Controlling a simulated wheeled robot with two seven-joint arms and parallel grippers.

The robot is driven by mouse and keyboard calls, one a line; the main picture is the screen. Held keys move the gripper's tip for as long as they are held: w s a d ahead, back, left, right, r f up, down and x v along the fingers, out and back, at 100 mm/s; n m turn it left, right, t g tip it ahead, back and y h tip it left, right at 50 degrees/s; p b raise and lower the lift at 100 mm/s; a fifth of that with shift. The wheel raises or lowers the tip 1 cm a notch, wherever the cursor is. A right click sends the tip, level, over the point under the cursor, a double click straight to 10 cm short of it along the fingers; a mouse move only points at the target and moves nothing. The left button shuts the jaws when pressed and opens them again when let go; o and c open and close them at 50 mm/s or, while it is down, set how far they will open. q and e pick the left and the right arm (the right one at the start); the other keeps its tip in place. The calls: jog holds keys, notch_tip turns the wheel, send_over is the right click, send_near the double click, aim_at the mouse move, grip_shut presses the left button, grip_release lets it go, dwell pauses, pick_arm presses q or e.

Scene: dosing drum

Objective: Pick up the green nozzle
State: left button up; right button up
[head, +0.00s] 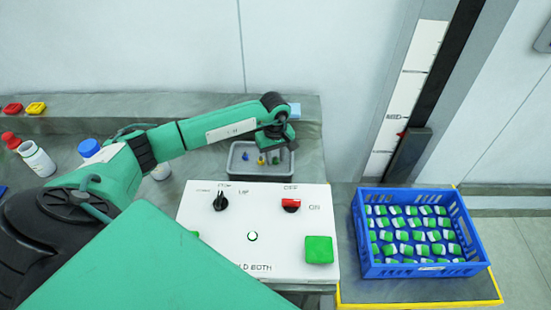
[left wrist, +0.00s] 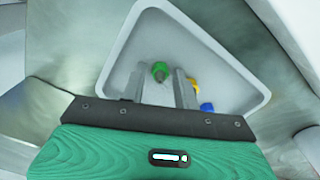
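The green nozzle (left wrist: 160,70) lies in a grey tray (left wrist: 138,22) in the left wrist view. My left gripper (left wrist: 160,82) is open above the tray, its two fingers on either side of the green nozzle, with a gap to each. I cannot tell how far below the fingertips the nozzle is. A yellow nozzle (left wrist: 195,86) and a blue nozzle (left wrist: 207,107) lie to the right of the right-hand finger, partly hidden. In the head view my left gripper (head: 277,156) reaches over the right part of the tray (head: 234,172). My right gripper is not in view.
A white control panel (head: 215,255) with a black knob (head: 221,202), a red switch (head: 291,206) and a green button (head: 319,250) stands in front of the tray. A blue crate (head: 425,270) of green-and-white items is at right. Bottles (head: 38,160) stand at left.

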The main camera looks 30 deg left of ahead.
pick_arm(q)
grip_shut()
